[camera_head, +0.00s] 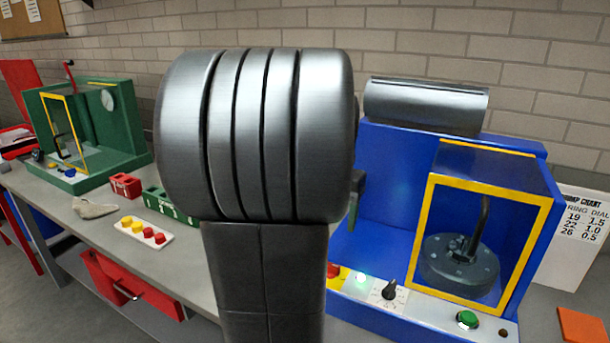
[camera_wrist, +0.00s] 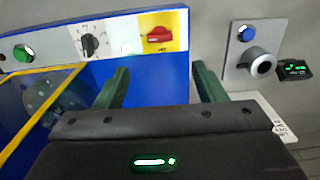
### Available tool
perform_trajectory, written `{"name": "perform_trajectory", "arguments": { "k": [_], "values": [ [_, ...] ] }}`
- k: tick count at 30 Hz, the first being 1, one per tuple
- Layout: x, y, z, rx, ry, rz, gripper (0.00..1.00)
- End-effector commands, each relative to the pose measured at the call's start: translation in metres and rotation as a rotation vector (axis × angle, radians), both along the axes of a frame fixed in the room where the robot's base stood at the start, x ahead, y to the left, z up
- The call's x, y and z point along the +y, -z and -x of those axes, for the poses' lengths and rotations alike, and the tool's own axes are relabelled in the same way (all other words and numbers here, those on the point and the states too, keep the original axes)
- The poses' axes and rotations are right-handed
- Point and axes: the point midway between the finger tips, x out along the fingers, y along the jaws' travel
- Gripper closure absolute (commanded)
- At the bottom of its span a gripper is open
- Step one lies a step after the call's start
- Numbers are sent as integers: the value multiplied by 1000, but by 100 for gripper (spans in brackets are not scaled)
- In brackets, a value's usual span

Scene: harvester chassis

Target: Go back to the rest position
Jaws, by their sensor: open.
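My gripper (camera_wrist: 161,72) shows in the wrist view with its two green fingers apart and nothing between them. It is above the front panel of a blue machine (camera_wrist: 150,75), close to the red switch on its yellow plate (camera_wrist: 158,36). In the head view my own grey arm fills the middle and hides most of the gripper. One dark green finger shows at the arm's right edge, in front of the blue machine (camera_head: 395,160).
The blue machine has a yellow-framed door (camera_head: 485,240), black knob (camera_head: 389,290), lit white button (camera_head: 360,279) and green button (camera_head: 467,320). A green machine (camera_head: 120,125), red block (camera_head: 125,186) and white tray (camera_head: 146,233) stand left on the grey bench. A chart (camera_head: 580,235) stands right.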

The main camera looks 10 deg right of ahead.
Motion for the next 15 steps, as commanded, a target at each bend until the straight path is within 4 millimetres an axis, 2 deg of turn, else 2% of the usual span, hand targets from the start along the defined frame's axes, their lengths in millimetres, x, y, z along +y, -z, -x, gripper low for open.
{"name": "perform_trajectory", "arguments": {
  "k": [15],
  "values": [
    [0,96,1,7,-1,-2,36]
  ]
}}
